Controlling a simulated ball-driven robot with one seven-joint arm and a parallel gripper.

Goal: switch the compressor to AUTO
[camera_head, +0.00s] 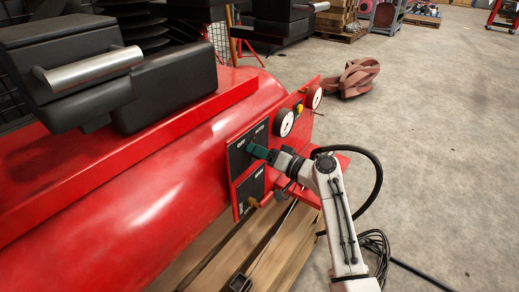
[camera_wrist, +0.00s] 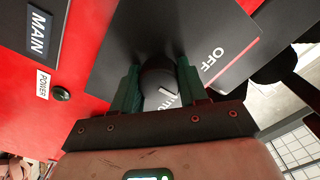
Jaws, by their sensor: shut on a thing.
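The compressor is a red tank (camera_head: 185,140) with a red control panel (camera_head: 232,187) on its end. A black switch plate (camera_head: 236,160) on the panel carries small white labels at its top edge. In the wrist view the plate (camera_wrist: 215,25) shows the word OFF. A round black knob (camera_wrist: 157,72) stands on it, with white marks on its near side. My gripper (camera_wrist: 158,82) has its green fingers shut on the knob, one on each side. In the head view my gripper (camera_head: 258,152) hides the knob. I cannot tell which setting the knob points to.
Two white gauges (camera_head: 284,122) and a yellow button (camera_head: 299,109) sit right of the plate. A second black plate (camera_head: 249,188) with a brass-coloured fitting is below. A black hose (camera_head: 376,175) curves beside my arm. The concrete floor to the right is mostly clear.

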